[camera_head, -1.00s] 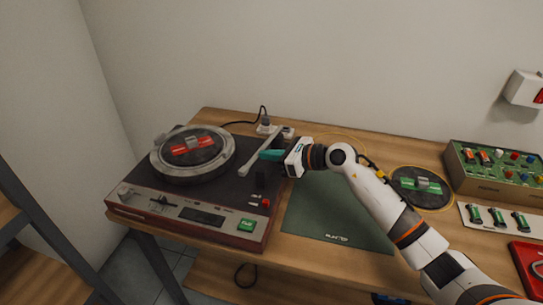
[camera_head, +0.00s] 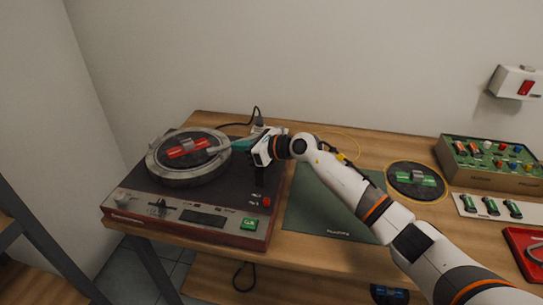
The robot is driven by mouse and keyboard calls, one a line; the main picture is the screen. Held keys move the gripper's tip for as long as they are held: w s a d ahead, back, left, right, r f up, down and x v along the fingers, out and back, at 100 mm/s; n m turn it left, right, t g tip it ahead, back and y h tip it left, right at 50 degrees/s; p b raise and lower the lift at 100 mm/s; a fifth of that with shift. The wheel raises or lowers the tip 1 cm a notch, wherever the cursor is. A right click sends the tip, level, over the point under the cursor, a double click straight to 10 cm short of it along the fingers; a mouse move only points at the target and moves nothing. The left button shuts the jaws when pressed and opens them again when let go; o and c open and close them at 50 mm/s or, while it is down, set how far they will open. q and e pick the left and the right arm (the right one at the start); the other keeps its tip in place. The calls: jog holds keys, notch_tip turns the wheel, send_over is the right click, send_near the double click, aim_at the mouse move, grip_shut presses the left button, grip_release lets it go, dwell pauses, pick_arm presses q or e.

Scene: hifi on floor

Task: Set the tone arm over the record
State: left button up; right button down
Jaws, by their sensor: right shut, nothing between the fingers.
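The turntable (camera_head: 150,214) stands at the left of the table, with a dark record (camera_head: 178,163) that has a red label block (camera_head: 187,148) on its platter. The pale tone arm (camera_head: 218,149) reaches leftward, its head end over the right part of the record. Whether it touches the record, I cannot tell. My right gripper (camera_head: 240,144) is shut and empty, its teal fingers close beside the tone arm. Its body hides the tone arm's pivot end in part. My left gripper is not in view.
A green mat (camera_head: 325,208) lies right of the turntable. A second record with a green block (camera_head: 415,180) lies further right, near a box of colored knobs (camera_head: 490,163) and a red tray (camera_head: 522,250). A wall switch (camera_head: 515,82) is at upper right.

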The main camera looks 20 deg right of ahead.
jog(key=shift+w, duration=0.3)
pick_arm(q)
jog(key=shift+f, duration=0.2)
pick_arm(e)
jog(key=shift+a, duration=0.1)
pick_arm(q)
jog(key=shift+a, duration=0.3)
